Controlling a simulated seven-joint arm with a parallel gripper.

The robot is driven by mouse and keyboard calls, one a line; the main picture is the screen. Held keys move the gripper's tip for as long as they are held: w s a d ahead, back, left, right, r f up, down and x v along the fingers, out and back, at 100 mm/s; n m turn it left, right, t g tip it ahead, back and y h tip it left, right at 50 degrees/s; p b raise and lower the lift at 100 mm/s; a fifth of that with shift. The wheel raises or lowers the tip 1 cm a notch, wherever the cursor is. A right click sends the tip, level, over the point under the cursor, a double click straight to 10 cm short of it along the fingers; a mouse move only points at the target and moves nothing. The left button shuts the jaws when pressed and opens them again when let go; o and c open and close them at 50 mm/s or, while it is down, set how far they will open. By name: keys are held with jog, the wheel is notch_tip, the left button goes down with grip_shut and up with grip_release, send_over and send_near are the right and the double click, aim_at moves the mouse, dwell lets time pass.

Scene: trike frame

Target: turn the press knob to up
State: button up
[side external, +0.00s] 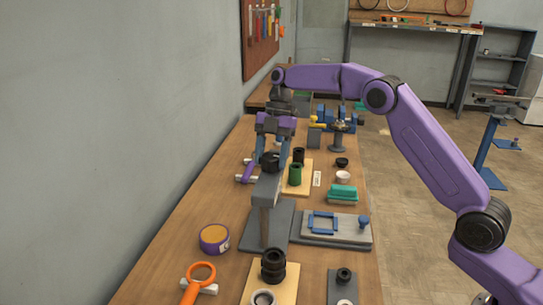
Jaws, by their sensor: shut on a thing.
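The grey press (266,192) stands on a dark grey base plate (283,222) in the middle of the bench. A black knob (270,161) sits on top of its head. My gripper (271,153) points down over the press head, with one blue-grey finger on each side of the knob. It is shut on the knob. The finger contact is small and partly hidden by the press head. The knob's turned position cannot be read from this view.
A purple-ended handle (246,172) lies left of the press. Black and green cylinders (296,172) stand close behind it on a wooden board. A grey fixture with a blue frame (323,222) is to the right. A purple tape roll (214,238) and orange tool (198,282) are in front.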

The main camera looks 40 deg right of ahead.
jog(key=shift+a+n+g, duration=0.25)
jog(key=shift+n+g, duration=0.15)
jog(key=shift+n, duration=0.8)
jog(key=shift+s, duration=0.1)
jog(key=o, duration=1)
jog(key=shift+o, duration=0.2)
jog(key=shift+d, duration=0.1)
jog(key=shift+r, duration=0.1)
notch_tip(320, 180, up, 2)
jog(key=shift+r, duration=0.1)
jog(key=s+d+r, duration=0.3)
jog(key=s+r, duration=0.7)
jog(key=s, duration=0.3)
jog(key=shift+s+r, duration=0.3)
jog(key=shift+s, duration=0.1)
